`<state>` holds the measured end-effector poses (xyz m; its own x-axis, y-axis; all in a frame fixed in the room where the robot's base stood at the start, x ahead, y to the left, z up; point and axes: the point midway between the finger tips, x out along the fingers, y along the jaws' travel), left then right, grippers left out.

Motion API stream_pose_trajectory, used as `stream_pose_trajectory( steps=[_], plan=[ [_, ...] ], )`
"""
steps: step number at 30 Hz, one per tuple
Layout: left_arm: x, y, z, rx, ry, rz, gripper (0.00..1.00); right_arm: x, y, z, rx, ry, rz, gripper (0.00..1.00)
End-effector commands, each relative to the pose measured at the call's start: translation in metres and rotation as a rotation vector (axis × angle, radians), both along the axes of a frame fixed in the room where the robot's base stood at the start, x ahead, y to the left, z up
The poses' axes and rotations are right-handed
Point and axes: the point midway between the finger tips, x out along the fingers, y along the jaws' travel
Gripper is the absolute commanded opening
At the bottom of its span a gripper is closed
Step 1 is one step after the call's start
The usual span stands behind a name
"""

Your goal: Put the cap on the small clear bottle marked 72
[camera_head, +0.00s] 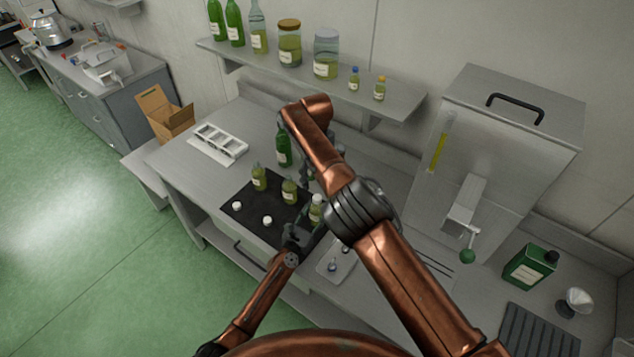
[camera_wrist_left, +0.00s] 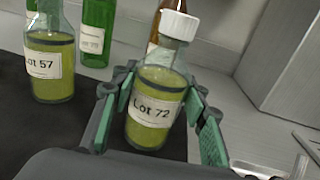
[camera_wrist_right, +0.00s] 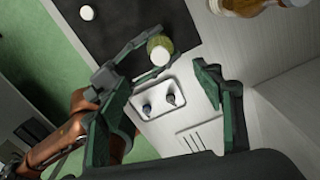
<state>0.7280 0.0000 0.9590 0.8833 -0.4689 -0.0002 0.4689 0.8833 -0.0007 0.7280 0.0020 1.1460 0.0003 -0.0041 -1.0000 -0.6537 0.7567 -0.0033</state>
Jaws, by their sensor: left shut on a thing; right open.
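The small clear bottle marked Lot 72 (camera_wrist_left: 155,110) holds yellow-green oil and stands on the dark mat. A white cap (camera_wrist_left: 178,26) sits on its neck, in line with the bottle; I cannot tell how tight it is. The capped bottle also shows in the head view (camera_head: 316,212) and, from above, in the right wrist view (camera_wrist_right: 160,50). My left gripper (camera_head: 297,236) is shut on this bottle, one finger on each side. My right gripper (camera_wrist_right: 165,112) is open and empty, above and apart from the bottle; in the head view my right arm mostly hides it.
Two loose white caps (camera_head: 237,206) (camera_head: 267,221) lie on the mat (camera_head: 240,192). A Lot 57 bottle (camera_wrist_left: 50,60), another small bottle and a green bottle (camera_head: 283,148) stand nearby. A tray (camera_wrist_right: 180,87) with two small dark-and-metal pieces lies beside the mat. A white rack (camera_head: 219,143) stands behind.

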Motion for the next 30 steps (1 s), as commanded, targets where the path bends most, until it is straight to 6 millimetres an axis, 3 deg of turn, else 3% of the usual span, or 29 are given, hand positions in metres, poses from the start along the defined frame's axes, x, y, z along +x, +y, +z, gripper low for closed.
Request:
stream_pose_trajectory(
  steps=[6, 12, 24, 25, 30],
  plan=[
    [0.0, 0.0, 0.001, 0.0, -0.001, 0.0, 0.0, 0.001, 0.0, 0.039, 0.0, -0.004, -0.001, 0.61],
    [0.0, 0.0, 0.001, -0.001, -0.002, 0.0, 0.0, 0.0, 0.0, 0.062, 0.0, -0.001, 0.0, 0.61],
    [0.0, 0.0, 0.001, -0.001, -0.002, 0.001, 0.0, 0.0, 0.0, 0.069, 0.0, -0.001, 0.0, 0.61],
    [0.0, 0.0, 0.001, -0.001, -0.002, 0.001, 0.43, 0.0, 0.0, 0.069, 0.0, -0.001, 0.0, 0.61],
    [0.0, 0.0, 0.001, 0.0, -0.001, 0.001, 0.55, 0.0, 0.0, 0.069, 0.0, -0.001, 0.0, 0.61]
  ],
)
